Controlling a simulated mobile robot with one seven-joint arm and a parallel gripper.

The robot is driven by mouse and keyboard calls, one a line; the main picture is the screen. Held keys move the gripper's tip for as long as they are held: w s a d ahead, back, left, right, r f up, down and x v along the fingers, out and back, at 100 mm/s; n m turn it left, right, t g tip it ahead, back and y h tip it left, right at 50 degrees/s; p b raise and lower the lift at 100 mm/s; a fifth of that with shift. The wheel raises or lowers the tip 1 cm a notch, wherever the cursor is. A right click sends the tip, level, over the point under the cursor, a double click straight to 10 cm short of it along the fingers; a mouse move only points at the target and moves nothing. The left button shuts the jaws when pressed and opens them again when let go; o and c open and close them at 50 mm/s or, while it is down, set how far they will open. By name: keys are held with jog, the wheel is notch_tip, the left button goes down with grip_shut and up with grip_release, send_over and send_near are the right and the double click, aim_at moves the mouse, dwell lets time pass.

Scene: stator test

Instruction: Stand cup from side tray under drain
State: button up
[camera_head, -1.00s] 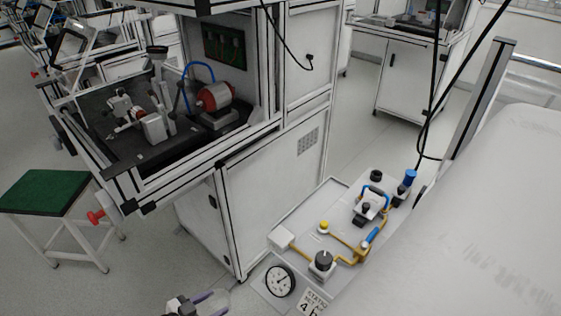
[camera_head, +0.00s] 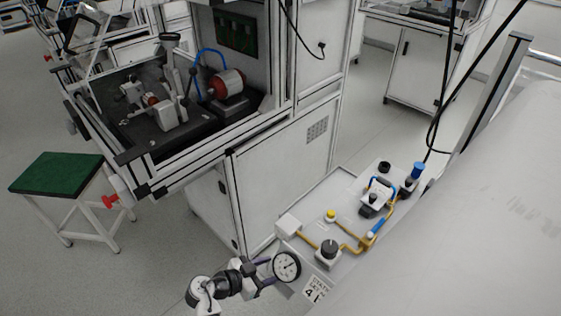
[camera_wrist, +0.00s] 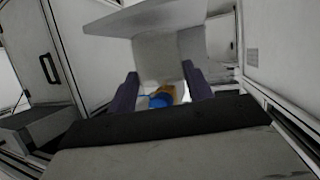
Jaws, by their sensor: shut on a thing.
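My gripper (camera_head: 268,272) is low in the head view, in front of the round gauge at the side tray (camera_head: 312,205). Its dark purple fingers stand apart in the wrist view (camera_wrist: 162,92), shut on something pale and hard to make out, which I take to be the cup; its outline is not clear. A blue and orange thing (camera_wrist: 160,100) shows between the fingers; I cannot tell whether it is held or behind.
The tray carries brass pipes (camera_head: 352,247), a black knob (camera_head: 329,249), a blue-topped part (camera_head: 418,170) and a gauge (camera_head: 287,266). A white cabinet bench (camera_head: 280,165) with a motor (camera_head: 226,84) stands behind. Floor between stool and cabinet looks clear.

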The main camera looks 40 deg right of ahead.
jog(key=d, duration=0.3)
jog(key=shift+s+d+r+p, duration=0.1)
jog(key=shift+s+r+p, duration=0.05)
jog(key=shift+s+p, duration=0.2)
jog(key=shift+d+f, duration=0.4)
jog(key=shift+f, duration=0.5)
jog(key=shift+f, duration=0.2)
jog(key=o, duration=1)
jog(key=shift+r, duration=0.1)
